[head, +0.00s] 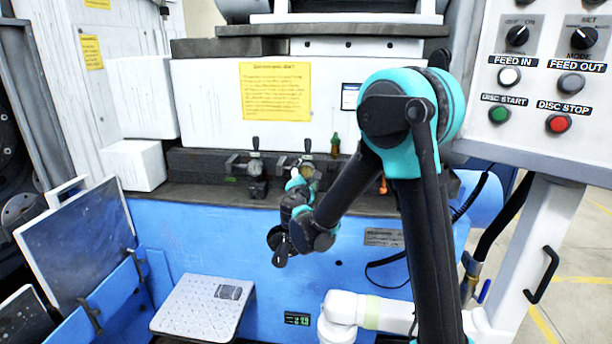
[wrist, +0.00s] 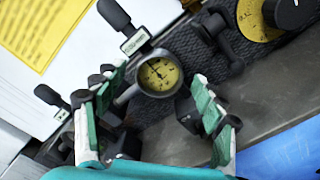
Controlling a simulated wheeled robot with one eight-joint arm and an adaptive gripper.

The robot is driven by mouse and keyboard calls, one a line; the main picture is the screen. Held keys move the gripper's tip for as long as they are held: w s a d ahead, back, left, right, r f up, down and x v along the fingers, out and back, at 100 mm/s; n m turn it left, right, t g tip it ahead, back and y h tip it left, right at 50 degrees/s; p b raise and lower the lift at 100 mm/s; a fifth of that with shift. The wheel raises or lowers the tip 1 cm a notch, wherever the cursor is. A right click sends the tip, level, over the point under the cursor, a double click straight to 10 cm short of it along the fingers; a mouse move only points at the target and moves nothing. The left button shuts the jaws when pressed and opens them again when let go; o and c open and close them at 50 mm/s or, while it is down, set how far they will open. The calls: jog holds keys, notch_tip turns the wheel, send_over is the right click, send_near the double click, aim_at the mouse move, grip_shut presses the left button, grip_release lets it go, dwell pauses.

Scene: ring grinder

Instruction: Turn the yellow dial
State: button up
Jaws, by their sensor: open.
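A round gauge with a yellow face (wrist: 158,75) and a dark rim shows in the middle of the wrist view, with a black-handled lever standing beside it. A second yellow round part (wrist: 252,22) with a black knob is cut off at the top right of the wrist view. I cannot tell which one the task means. My gripper (wrist: 160,97) is open, its green fingers on either side of the first gauge in the picture; contact is not clear. In the head view my gripper (head: 301,180) is at the dark ledge, partly hiding the gauges there.
A dark ledge (head: 205,168) runs along the machine, with another small gauge (head: 255,166) to the left. A control panel with black knobs and buttons (head: 556,123) is at the right. A sloped metal step (head: 200,308) is below. A yellow notice (head: 276,91) is behind.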

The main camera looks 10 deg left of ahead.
jog(key=s, duration=1.2)
jog(key=shift+a, duration=0.2)
jog(key=shift+w+d, duration=0.1)
jog(key=s+d+f+m+g+h, duration=0.1)
jog(key=s+d+f+m+g, duration=0.2)
jog(key=d, duration=0.5)
jog(key=d+f+m+g+h, duration=0.25)
jog(key=d+m, duration=0.25)
jog(key=d, duration=0.3)
jog(key=s+d+f+m+g+h, duration=0.15)
jog(key=d+f+m, duration=0.25)
jog(key=d, duration=0.4)
jog(key=s+d+f+m+g+y, duration=0.2)
jog(key=s+f+m, duration=0.3)
jog(key=s, duration=0.4)
jog(key=s+d+f+m+g+y, duration=0.3)
jog(key=s+f+m+g, duration=0.1)
jog(key=s+m, duration=0.4)
jog(key=shift+s+f+g+y, duration=0.3)
jog(key=shift+s+f+g, duration=0.15)
jog(key=shift+s, duration=0.8)
